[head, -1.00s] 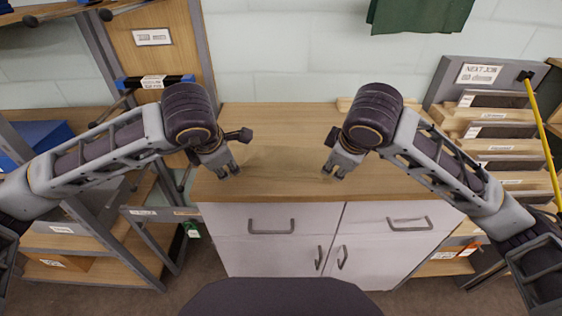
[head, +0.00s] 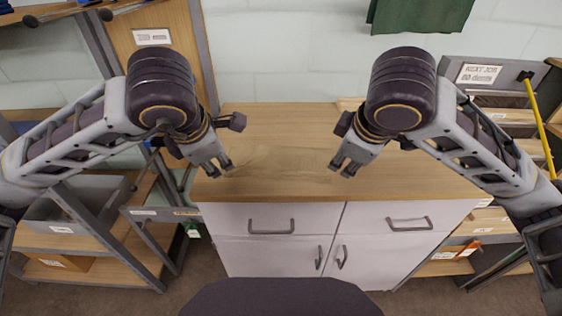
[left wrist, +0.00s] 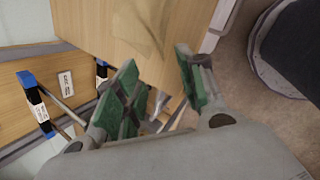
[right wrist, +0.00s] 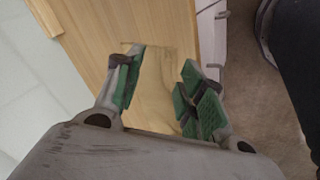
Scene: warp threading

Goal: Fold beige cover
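The beige cover (head: 285,160) lies on the wooden worktop, close to its colour, so its outline is hard to make out. Faint creases of it show in the left wrist view (left wrist: 150,35), and a slightly darker patch with a ragged edge shows in the right wrist view (right wrist: 155,75). My left gripper (head: 222,170) is above the worktop's left front part, fingers apart and empty. My right gripper (head: 342,170) is above the front, to the right of the cover's middle, also with fingers apart and empty. Both grippers appear clear of the cloth.
The worktop (head: 420,180) tops a white cabinet (head: 270,255) with drawers and doors. Shelving (head: 110,245) stands at the left, and a rack with a NEXT JOB sign (head: 478,74) at the right. A green cloth (head: 420,14) hangs on the wall. The worktop's back is clear.

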